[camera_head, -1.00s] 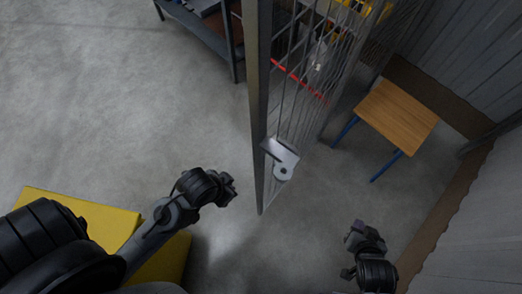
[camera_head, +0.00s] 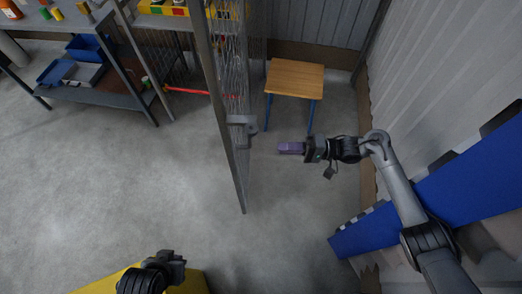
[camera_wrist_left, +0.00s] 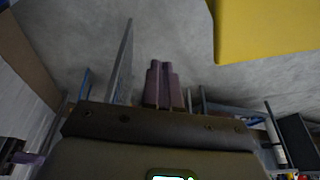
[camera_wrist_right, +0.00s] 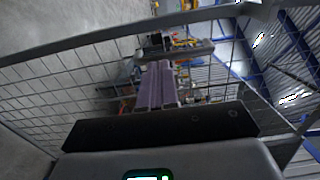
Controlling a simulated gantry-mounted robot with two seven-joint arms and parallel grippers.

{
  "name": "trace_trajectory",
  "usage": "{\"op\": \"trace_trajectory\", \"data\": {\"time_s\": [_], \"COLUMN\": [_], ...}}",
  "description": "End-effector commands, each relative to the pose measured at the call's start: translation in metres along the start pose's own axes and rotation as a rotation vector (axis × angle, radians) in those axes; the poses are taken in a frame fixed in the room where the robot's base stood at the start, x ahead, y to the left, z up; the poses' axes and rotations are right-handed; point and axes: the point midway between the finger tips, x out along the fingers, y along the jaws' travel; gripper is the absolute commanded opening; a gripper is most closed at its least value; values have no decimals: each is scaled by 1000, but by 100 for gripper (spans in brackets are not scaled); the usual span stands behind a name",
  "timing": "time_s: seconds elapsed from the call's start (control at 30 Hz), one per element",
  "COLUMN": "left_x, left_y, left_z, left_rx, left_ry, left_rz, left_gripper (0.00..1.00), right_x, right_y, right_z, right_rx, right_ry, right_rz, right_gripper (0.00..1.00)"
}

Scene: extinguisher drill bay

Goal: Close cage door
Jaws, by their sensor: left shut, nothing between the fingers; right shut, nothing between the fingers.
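The cage door (camera_head: 222,110) is a grey metal frame with wire mesh. It stands open in the head view, seen nearly edge-on, with a grey latch plate (camera_head: 243,125) on its right side. My right gripper (camera_head: 284,148) is shut and empty, just right of the latch plate and apart from it. In the right wrist view the door's mesh (camera_wrist_right: 60,85) spreads in front of the shut fingers (camera_wrist_right: 156,85). My left gripper (camera_head: 172,256) is low in the head view, left of the door. In the left wrist view its fingers (camera_wrist_left: 161,85) are shut and empty.
A wooden-topped stool (camera_head: 295,78) with blue legs stands behind the door by the corrugated wall (camera_head: 435,80). A shelf bench (camera_head: 100,92) with blue bins is at the left back. A yellow block (camera_head: 100,284) is at the bottom left. The floor left of the door is clear.

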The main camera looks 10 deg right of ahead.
Motion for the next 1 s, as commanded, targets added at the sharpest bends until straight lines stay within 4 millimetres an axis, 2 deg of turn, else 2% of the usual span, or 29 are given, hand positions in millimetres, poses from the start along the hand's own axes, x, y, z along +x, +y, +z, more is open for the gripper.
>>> {"op": "trace_trajectory", "data": {"time_s": [0.17,0.6,0.8,1.0], "left_x": [6,30,38,41], "left_y": [1,-1,-1,-1], "left_z": [0,9,13,14], "left_rx": [-2,6,10,10], "left_ry": [3,1,-1,-2], "left_rz": [2,-5,-8,-8], "left_gripper": [0,0,0,0], "right_x": [24,103,124,133], "right_y": [2,3,2,1], "right_z": [1,1,1,0], "right_rx": [-1,-3,-2,-3], "right_ry": [-3,-2,-1,1], "right_rz": [-4,-3,-1,0], "right_gripper": [0,0,0,0]}}
